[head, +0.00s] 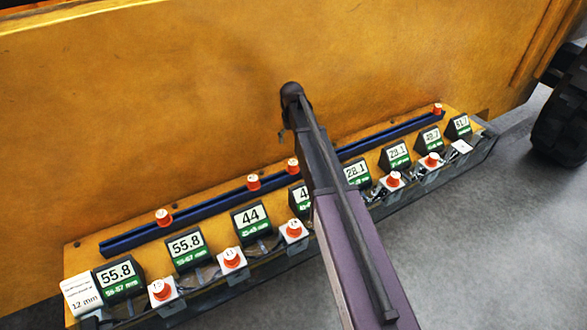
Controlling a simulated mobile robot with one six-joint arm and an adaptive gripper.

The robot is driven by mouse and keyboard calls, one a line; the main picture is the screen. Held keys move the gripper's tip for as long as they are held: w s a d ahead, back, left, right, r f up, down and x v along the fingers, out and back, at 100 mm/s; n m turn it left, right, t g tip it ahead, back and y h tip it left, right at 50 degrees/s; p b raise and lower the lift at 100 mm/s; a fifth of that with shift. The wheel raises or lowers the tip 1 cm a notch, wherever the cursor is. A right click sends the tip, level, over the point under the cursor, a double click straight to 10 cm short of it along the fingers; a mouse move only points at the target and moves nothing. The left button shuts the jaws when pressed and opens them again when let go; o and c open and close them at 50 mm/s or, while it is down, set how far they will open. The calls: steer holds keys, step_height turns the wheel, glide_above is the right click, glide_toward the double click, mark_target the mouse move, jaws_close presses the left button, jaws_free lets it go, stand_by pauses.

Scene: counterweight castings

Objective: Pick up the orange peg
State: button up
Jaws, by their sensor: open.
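Several orange pegs with white tops are in the head view, and I cannot tell which one the task means. Along the front, pegs stand on white blocks: a far-left peg (160,289), a second (231,258), a third (293,229) beside my arm, and two to its right (393,180) (432,160). Along the back, pegs stand at the blue rail: at left (163,217), middle (253,182), close to my arm (292,165), and far right (437,108). My arm crosses the middle and hides part of the row. My gripper's fingers do not show.
A large yellow casting (150,100) rises behind the bench. A black wheel (562,125) is at right; grey floor (500,250) is clear.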

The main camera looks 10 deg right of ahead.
mark_target(293, 162)
steer(key=shift+f+b, duration=3.6)
steer(key=shift+f, duration=0.25)
steer(key=shift+f, duration=0.1)
steer(key=shift+d+f+b, duration=0.1)
steer(key=shift+f+b, duration=2.4)
steer(key=shift+b, duration=0.1)
steer(key=shift+c, duration=0.2)
steer(key=c, duration=1.2)
